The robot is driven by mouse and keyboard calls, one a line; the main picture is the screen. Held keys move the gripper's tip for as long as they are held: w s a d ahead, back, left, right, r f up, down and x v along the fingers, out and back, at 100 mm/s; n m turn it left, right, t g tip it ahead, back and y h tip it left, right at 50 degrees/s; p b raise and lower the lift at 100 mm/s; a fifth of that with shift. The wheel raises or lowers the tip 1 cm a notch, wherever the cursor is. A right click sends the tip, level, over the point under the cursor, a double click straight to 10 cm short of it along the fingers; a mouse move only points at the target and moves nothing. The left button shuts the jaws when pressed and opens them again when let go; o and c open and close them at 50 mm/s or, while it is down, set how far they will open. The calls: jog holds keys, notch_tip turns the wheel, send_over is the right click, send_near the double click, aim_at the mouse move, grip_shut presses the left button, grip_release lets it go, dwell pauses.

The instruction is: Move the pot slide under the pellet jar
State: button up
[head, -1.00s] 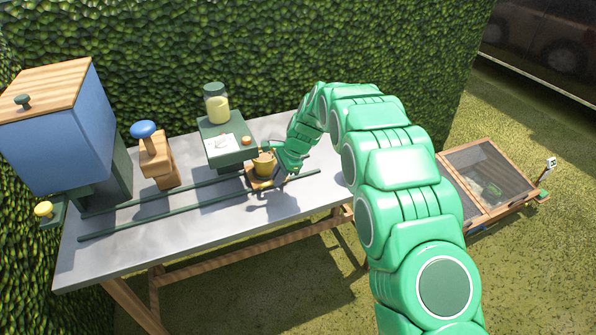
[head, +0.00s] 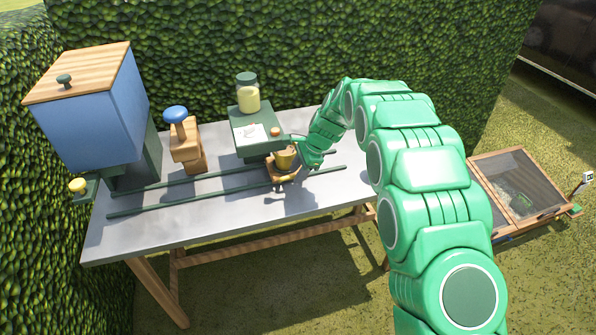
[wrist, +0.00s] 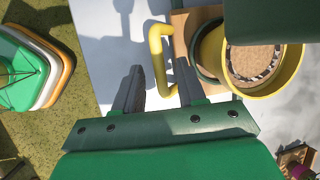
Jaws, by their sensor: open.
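The pot slide (head: 283,178) is a wooden carriage on two dark green rails, carrying a yellow pot (head: 285,158) with a brown fill. The pot also shows in the wrist view (wrist: 291,84), with the slide's yellow handle (wrist: 156,48) left of it. The pellet jar (head: 247,97), clear with pale yellow contents, stands on a green dispenser box; the slide is at the box's front right. My gripper (wrist: 158,72) is open. The handle shows between its fingertips in the wrist view; contact cannot be told. In the head view my gripper (head: 298,172) is partly hidden at the slide's right.
The rails (head: 200,195) run along the grey table (head: 150,238) and are clear to the left of the slide. A blue bin (head: 95,115) with a yellow knob and a wooden stand (head: 188,148) with a blue knob stand at left. A hedge closes the back.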

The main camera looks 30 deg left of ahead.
jog(key=v, duration=0.7)
jog(key=shift+r, duration=0.3)
jog(key=shift+d, duration=0.1)
